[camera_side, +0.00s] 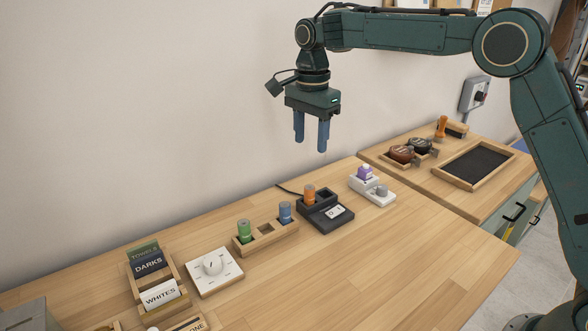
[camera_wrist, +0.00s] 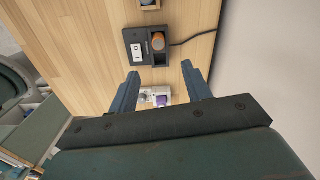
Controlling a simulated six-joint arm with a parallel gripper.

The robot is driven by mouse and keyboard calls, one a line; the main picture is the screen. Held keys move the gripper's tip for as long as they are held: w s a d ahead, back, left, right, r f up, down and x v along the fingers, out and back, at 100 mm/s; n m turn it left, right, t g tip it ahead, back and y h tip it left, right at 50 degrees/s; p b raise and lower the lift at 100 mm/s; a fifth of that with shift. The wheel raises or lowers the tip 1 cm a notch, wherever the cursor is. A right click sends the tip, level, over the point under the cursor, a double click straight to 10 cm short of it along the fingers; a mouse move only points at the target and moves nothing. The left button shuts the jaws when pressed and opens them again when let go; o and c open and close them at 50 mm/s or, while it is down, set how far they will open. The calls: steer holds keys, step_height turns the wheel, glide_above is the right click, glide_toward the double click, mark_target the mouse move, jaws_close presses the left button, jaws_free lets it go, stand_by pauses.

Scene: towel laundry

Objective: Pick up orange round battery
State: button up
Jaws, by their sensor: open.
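The orange round battery (camera_side: 309,193) stands upright in a socket of a dark device (camera_side: 326,219) with a small display. The battery also shows in the wrist view (camera_wrist: 158,41), near the top centre, seated in the dark device (camera_wrist: 136,60). My gripper (camera_side: 310,145) is open and empty, pointing down, high above the bench. In the wrist view its two fingers (camera_wrist: 159,77) are spread apart, and the battery lies beyond the fingertips, apart from them.
A wooden holder (camera_side: 268,239) left of the device bears a green battery (camera_side: 244,230) and a blue battery (camera_side: 285,212). A white unit with a purple piece (camera_side: 365,173) stands at the right. A white dial panel (camera_side: 214,271) is farther left. The bench front is clear.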

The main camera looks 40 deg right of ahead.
mark_target(310, 187)
steer(key=shift+f, duration=4.35)
steer(key=shift+f, duration=0.1)
steer(key=shift+s+f, duration=0.15)
steer(key=shift+f, duration=2.3)
jaws_close()
